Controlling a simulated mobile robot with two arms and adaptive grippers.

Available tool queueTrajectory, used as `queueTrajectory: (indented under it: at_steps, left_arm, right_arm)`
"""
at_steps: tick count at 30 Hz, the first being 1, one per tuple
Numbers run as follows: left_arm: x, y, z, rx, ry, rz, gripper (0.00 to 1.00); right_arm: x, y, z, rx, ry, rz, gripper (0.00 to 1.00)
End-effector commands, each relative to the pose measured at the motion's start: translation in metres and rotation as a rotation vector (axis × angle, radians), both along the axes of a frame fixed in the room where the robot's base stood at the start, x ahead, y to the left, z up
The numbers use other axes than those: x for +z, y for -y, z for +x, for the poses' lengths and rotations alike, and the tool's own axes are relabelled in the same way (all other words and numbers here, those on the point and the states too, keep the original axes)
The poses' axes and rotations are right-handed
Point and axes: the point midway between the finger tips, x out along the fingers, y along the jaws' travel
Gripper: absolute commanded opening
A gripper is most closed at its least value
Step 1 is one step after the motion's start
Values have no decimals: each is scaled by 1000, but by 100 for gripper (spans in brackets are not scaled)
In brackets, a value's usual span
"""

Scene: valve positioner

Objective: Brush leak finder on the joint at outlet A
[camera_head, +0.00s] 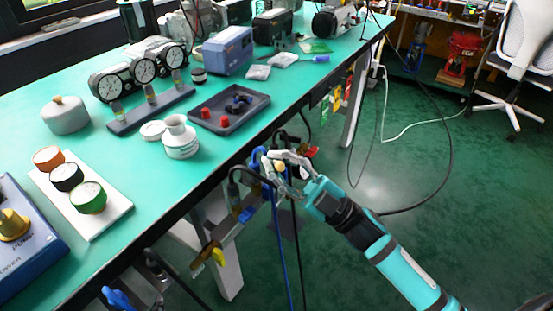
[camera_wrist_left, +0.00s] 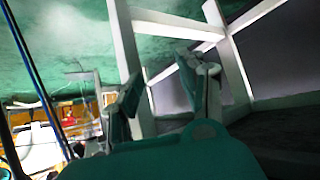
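A white bottle (camera_head: 180,138) stands open-necked on the teal bench, with a white round lid-like piece (camera_head: 153,130) beside it. I cannot read a label on it. A unit with round dial gauges (camera_head: 140,72) stands at the back left; the joint and the marking of outlet A cannot be made out. My right gripper (camera_head: 287,172) is at the bench's front edge among hanging cords and tools; whether it holds anything is unclear. My left gripper (camera_wrist_left: 165,100) shows in its wrist view with its fingers apart and nothing seen between them. I cannot make it out surely in the head view.
A dark tray (camera_head: 230,118) holds red and dark small parts. A white block (camera_head: 115,218) carries orange, black and green caps. A blue unit (camera_head: 25,245) stands at the near left. Cords hang in front of the bench. White frame bars (camera_wrist_left: 125,45) are close to my left gripper.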

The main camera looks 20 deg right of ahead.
Motion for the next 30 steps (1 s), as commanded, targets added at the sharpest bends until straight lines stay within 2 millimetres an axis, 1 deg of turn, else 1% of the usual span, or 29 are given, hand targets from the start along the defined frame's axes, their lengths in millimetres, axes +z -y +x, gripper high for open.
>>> queueTrajectory:
  at_steps: [30]
  left_arm:
    - [-29,-18,-51,23,-290,63,40]
  right_arm:
    - [11,-4,-15,0,-1,1,0]
